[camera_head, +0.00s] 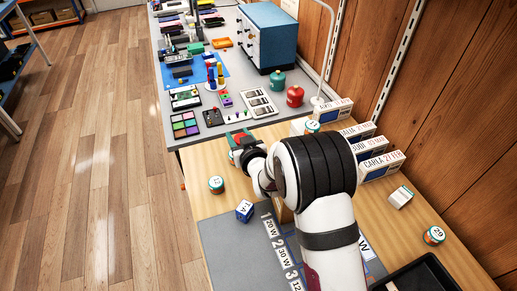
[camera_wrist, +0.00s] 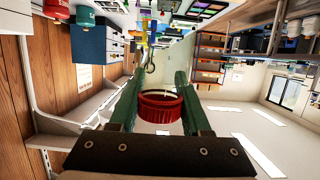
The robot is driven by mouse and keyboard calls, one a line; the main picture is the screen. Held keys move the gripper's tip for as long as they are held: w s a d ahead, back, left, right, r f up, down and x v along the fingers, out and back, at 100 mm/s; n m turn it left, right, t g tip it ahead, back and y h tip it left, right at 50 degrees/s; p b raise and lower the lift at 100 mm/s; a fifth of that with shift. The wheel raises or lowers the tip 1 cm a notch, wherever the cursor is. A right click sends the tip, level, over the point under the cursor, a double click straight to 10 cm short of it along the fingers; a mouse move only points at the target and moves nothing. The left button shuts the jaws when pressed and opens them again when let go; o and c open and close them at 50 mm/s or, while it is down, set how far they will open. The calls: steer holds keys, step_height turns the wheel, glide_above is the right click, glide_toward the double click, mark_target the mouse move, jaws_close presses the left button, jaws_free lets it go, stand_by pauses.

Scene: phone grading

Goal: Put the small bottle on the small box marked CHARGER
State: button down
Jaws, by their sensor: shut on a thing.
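My gripper (camera_head: 238,140) is out at the far edge of the wooden table, its green fingers shut on a red round thing. In the wrist view my gripper (camera_wrist: 160,106) has the red, ridged, cap-like thing (camera_wrist: 160,107) between its two green fingers. It may be the top of the small bottle; the rest of it is hidden. I cannot make out the word CHARGER anywhere. A small white box with green (camera_head: 400,197) lies on the right of the table, its print too small to read.
White name boxes (camera_head: 381,165) stand along the wooden wall. Small round tubs (camera_head: 216,184) (camera_head: 433,235) and a blue cube (camera_head: 244,210) are on the table. A black tray (camera_head: 418,278) is at the front right. A crowded grey bench (camera_head: 215,130) lies beyond. My arm hides the table's middle.

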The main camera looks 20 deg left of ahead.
step_height(320, 180, up, 10)
steer(key=w+d+m+t+h, duration=0.2)
steer(key=w+d, duration=0.3)
steer(key=d, duration=0.7)
steer(key=w+d+m+t+h, duration=0.15)
steer(key=w+d, duration=0.45)
steer(key=d, duration=0.6)
steer(key=s+d+m+h, duration=0.3)
steer(key=d, duration=1.4)
steer(key=s+d+m+h, duration=0.2)
steer(key=d+m+h, duration=0.15)
steer(key=d, duration=1.35)
steer(key=n, duration=0.1)
glide_above(404, 187)
steer(key=shift+t, duration=0.35)
step_height(404, 187, down, 16)
steer(key=shift+f, duration=0.2)
steer(key=shift+f, duration=0.1)
